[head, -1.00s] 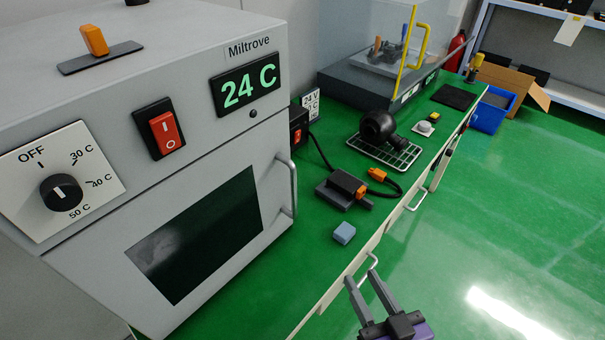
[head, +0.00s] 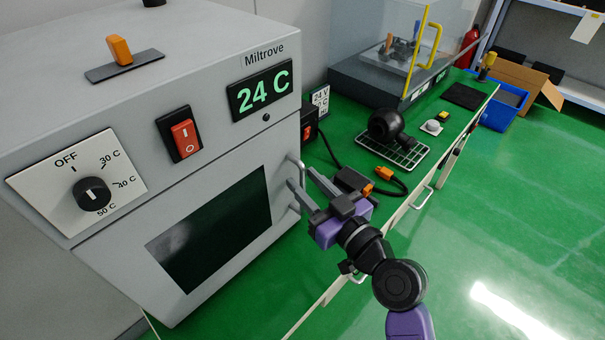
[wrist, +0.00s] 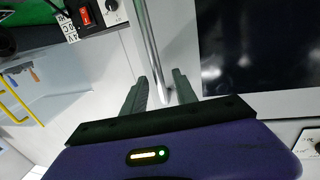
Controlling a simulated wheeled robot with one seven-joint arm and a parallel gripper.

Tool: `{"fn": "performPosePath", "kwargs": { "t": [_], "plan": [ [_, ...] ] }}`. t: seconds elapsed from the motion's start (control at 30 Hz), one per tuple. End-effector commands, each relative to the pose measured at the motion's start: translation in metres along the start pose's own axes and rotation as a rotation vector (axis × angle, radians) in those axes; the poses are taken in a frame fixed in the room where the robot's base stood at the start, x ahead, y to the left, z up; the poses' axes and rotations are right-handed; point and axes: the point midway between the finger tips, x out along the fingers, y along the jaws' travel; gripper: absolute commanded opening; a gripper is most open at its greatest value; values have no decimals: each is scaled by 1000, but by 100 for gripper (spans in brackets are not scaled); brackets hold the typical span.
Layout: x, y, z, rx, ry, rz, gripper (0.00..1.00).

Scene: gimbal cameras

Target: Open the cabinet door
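The grey Miltrove cabinet (head: 212,135) stands at the left in the head view. Its door (head: 215,230) has a dark window and looks shut. A vertical bar handle (head: 301,167) is at the door's right edge; it also shows in the wrist view (wrist: 150,45). My gripper (head: 301,179) is at the handle with its fingers apart. In the wrist view my gripper (wrist: 163,82) has a finger on each side of the bar's lower part, with gaps visible. The fingers partly hide the handle in the head view.
Behind my gripper, the green worktop holds a cable with orange connectors (head: 385,173), a wire rack (head: 408,155) with a black round part (head: 386,126), and a clear-walled enclosure (head: 400,50). A drawer handle (head: 422,198) juts from the bench front.

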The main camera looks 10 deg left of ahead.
Motion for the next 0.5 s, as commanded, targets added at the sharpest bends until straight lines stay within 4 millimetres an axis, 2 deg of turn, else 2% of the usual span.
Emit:
{"fn": "performPosePath", "kwargs": {
  "t": [0.17, 0.43, 0.47, 0.5],
  "plan": [
    [14, 0, 0, 0, -1, -1, 34],
    [15, 0, 0, 0, 0, 1, 34],
    [15, 0, 0, 0, 0, 1, 32],
    [15, 0, 0, 0, 0, 1, 24]
  ]
}}
